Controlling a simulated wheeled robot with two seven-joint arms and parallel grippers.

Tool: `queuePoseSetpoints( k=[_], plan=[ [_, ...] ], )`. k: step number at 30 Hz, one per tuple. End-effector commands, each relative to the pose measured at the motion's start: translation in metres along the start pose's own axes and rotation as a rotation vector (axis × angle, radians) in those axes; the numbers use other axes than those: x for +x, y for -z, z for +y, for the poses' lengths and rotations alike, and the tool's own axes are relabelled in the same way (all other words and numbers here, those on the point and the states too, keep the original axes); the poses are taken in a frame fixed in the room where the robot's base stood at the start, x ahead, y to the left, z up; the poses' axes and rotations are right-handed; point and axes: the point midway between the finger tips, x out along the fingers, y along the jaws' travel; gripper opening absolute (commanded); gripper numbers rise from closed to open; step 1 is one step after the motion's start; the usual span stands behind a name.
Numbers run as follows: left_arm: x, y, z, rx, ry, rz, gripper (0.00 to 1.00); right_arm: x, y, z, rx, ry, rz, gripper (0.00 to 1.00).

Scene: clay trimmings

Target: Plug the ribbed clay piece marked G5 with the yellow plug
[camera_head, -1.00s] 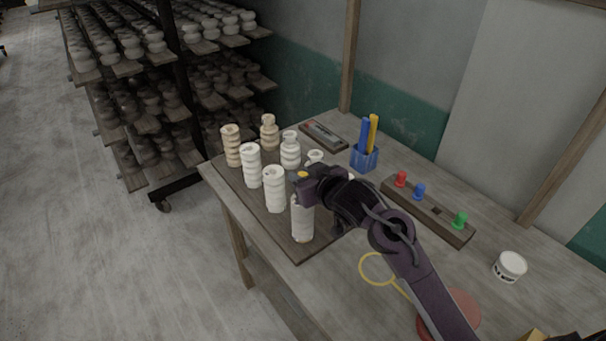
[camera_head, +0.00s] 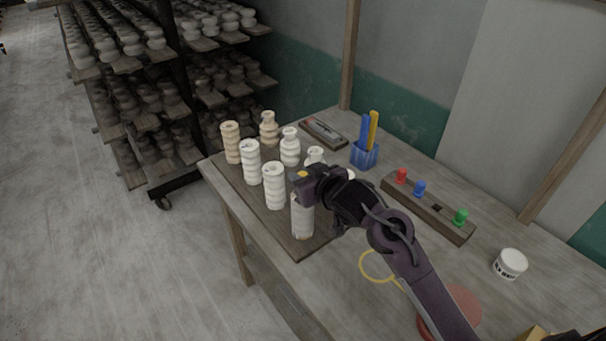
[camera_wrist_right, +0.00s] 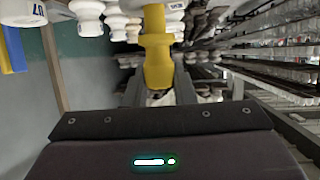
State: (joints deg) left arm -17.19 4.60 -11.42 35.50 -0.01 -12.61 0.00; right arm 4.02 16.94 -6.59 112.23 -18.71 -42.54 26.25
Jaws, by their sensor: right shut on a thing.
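My right gripper (camera_head: 304,177) is shut on the yellow plug (camera_wrist_right: 156,52), which stands out between the fingers in the right wrist view. In the head view it hangs close above the nearest pale clay piece (camera_head: 302,220); I cannot tell if they touch. White ribbed pieces (camera_head: 251,163) (camera_head: 274,188) and a tan ribbed piece (camera_head: 231,144) stand upright on a dark board (camera_head: 300,252). A tan bottle-like piece (camera_head: 269,130) and white ones (camera_head: 290,148) stand behind, some partly hidden by my arm. I cannot read the mark G5 on any piece. My left gripper is out of view.
A wooden plug holder (camera_head: 450,228) carries red, blue and green plugs and one empty hole. A blue cup (camera_head: 364,158) with tools, a shallow tray (camera_head: 324,134), a white jar (camera_head: 510,265), a yellow loop (camera_head: 372,268) and a red disc (camera_head: 462,305) lie around the table.

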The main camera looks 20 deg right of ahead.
Motion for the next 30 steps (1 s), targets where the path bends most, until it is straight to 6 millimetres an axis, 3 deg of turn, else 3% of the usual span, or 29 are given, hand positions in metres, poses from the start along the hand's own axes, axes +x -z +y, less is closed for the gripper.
queuePoseSetpoints(
  k=[30],
  plan=[
    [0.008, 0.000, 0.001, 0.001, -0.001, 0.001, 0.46, 0.006, -0.015, 0.000, 0.000, 0.000, 0.000, 0.01]
  ],
)
